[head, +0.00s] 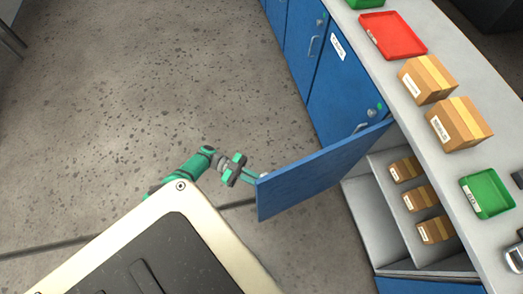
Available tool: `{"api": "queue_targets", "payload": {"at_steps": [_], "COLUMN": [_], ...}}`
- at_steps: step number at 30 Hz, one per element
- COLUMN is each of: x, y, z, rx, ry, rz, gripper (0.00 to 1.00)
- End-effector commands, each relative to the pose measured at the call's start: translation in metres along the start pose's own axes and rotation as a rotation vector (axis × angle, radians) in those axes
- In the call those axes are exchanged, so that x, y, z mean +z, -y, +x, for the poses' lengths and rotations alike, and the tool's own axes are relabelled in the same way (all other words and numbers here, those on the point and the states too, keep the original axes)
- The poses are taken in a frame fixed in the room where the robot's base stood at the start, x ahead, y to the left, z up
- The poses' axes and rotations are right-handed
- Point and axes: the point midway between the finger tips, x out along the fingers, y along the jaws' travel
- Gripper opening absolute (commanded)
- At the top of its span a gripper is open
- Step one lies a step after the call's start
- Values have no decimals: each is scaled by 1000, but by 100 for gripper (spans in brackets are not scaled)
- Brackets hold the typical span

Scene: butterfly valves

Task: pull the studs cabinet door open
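A blue cabinet door (318,172) stands swung well out from the cabinet front, and the compartment (375,212) behind it is exposed. No label shows on this door from here, so I cannot read whether it is the studs one. My gripper (258,177) is at the door's free outer end, on the left, close to its top corner. The fingertips are small and partly hidden there. I cannot tell whether they touch the door or are open or shut. The door's handle is not clearly visible.
Three cardboard boxes (419,198) sit inside the compartment. The grey countertop (410,113) holds more boxes (459,124), a red tray (392,35) and green trays (487,193). A shut blue door (345,85) with a white label stands beyond. The speckled floor (130,100) at left is clear.

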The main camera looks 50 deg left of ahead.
Motion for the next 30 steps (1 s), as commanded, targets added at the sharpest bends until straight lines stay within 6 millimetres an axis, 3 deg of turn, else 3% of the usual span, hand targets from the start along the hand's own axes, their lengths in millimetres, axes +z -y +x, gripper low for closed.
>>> {"api": "queue_targets", "payload": {"at_steps": [1,7,9,10,30], "x": [-2,-2,-2,-2,-2], "y": [7,7,6,6,2], "z": [9,11,11,10,2], "rx": [-2,2,2,2,-2], "ry": [-12,-12,-13,-13,-7], "rz": [9,9,8,8,4], "gripper": [0,0,24,28,28]}}
